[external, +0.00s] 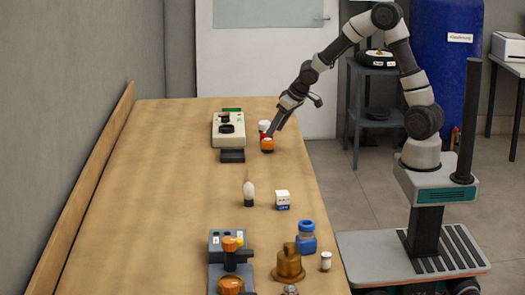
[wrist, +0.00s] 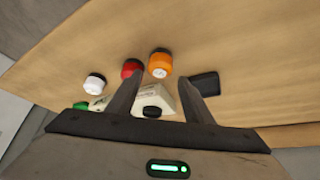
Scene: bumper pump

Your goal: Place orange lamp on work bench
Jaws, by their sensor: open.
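The orange lamp (external: 267,146) stands upright on the wooden work bench (external: 170,200), near its right edge. In the wrist view the orange lamp (wrist: 160,60) lies just beyond and between the fingertips, with a dark base and a pale spot on its body. My gripper (external: 271,134) is just above and beside the lamp, pointing down at a slant. Whether a fingertip touches the lamp I cannot tell.
A red lamp (wrist: 131,67) stands close beside the orange one, with a white lamp (wrist: 95,83) farther left. A beige device (external: 228,125) and black block (external: 232,156) are left of my gripper.

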